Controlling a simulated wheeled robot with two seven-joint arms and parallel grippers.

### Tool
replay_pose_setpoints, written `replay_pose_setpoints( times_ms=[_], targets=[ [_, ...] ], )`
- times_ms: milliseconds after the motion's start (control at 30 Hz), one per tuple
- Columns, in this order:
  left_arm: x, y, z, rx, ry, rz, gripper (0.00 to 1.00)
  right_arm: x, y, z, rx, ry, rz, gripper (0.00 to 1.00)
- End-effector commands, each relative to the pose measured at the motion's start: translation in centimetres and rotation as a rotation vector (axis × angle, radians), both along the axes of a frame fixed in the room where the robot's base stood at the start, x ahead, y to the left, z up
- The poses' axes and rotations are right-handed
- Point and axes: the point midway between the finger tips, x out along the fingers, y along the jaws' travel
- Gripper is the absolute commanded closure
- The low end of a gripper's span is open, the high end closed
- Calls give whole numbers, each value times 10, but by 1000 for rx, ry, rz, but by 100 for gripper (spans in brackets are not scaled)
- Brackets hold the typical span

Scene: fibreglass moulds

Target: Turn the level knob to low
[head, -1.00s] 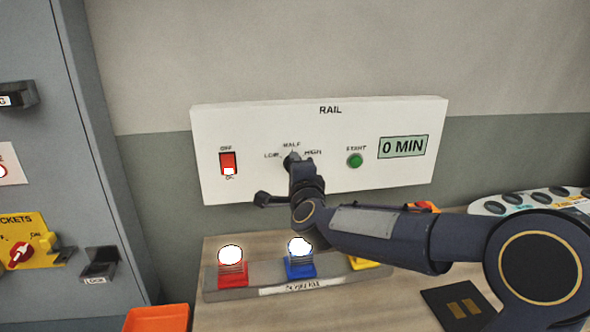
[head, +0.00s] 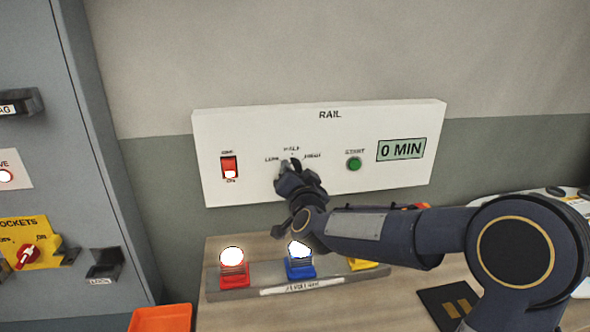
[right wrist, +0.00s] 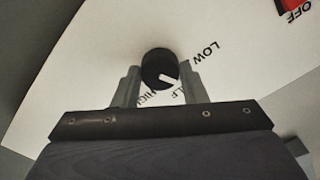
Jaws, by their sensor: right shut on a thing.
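The level knob (right wrist: 153,62) is round and black with a white pointer line. It sits on the white RAIL panel (head: 235,120) among the labels LOW, HALF and HIGH. In the right wrist view its pointer faces roughly the HALF label, which is partly hidden by a finger. My right gripper (right wrist: 158,80) has one finger on each side of the knob and is shut on it. In the head view my right gripper (head: 290,168) covers most of the knob. My left gripper does not show.
Below stand a red lamp button (head: 232,268) and a blue one (head: 299,266). An orange bin (head: 160,318) is at the front left.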

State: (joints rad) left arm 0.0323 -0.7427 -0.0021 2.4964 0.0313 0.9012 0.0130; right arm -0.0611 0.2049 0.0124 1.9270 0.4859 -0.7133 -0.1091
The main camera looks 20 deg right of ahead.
Motion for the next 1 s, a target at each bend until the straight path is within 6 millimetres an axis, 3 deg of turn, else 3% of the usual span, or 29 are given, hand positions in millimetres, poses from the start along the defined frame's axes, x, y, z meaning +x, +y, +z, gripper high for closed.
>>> replay_pose_setpoints(
  times_ms=[500, 1000],
  targets=[
    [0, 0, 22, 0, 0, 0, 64, 0, 1, 0, -436, 118, 2, 84],
    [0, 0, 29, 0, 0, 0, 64, 0, 1, -2, -625, 168, 4, 84]
  ],
)
